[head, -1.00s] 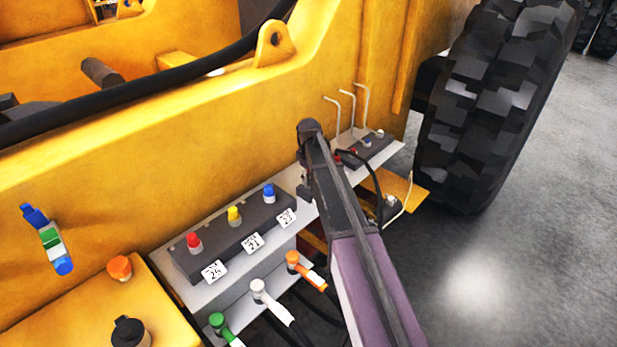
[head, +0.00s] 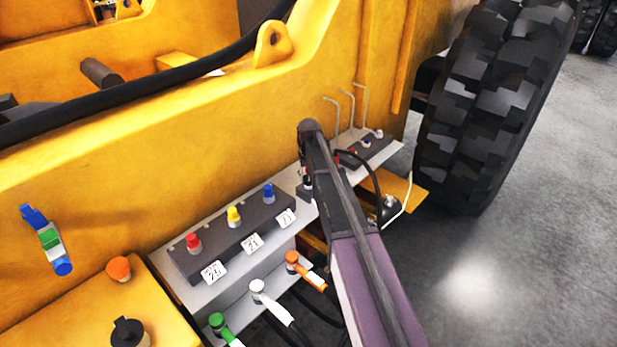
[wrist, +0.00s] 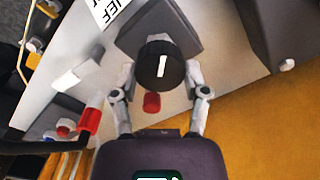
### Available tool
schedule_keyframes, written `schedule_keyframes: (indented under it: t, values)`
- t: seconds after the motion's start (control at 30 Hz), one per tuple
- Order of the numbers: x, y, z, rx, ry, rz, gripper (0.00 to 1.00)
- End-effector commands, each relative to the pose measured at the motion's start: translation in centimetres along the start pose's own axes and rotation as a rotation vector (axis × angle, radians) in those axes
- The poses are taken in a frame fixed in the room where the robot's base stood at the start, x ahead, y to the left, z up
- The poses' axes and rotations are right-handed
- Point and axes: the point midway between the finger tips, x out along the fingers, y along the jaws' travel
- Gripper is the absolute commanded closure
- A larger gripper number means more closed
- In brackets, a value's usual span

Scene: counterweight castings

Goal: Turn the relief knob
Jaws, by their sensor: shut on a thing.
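The relief knob (wrist: 161,66) is round and black with a white pointer line on its face, seen in the wrist view. It sits in front of a dark grey block (wrist: 158,22) on a pale plate. My gripper (wrist: 160,73) has one finger on each side of the knob and is shut on it. The white line stands nearly upright in the picture, leaning slightly. A white label (wrist: 113,10) with partly cut-off letters lies beside the block. In the head view my arm hides the knob and most of the gripper.
A red cylinder (wrist: 152,102) stands close below the knob between my fingers. Hoses and a red-and-white fitting (wrist: 89,116) are at left. In the head view, a dark block with red, yellow and blue caps (head: 234,232) and a large tyre (head: 497,100) flank my arm.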

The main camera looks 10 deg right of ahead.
Motion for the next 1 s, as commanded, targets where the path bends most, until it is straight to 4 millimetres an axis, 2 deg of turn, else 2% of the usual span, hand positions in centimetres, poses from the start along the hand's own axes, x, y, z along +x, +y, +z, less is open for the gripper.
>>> schedule_keyframes:
  t: [0.3, 0.83, 0.87, 0.9, 0.97, 1.0]
  values:
    - [0.04, 0.01, 0.12, 0.16, -0.002, -0.001, 0.89]
    - [0.04, 0.05, 0.15, 0.192, -0.002, -0.001, 0.89]
    - [0.04, 0.05, 0.15, 0.192, -0.002, 0.0, 0.35]
    - [0.04, 0.05, 0.14, 0.192, -0.002, 0.0, 0.23]
    - [0.04, 0.06, 0.13, 0.192, -0.002, 0.0, 0.07]
    - [0.03, 0.06, 0.11, 0.192, -0.002, 0.0, 0.07]
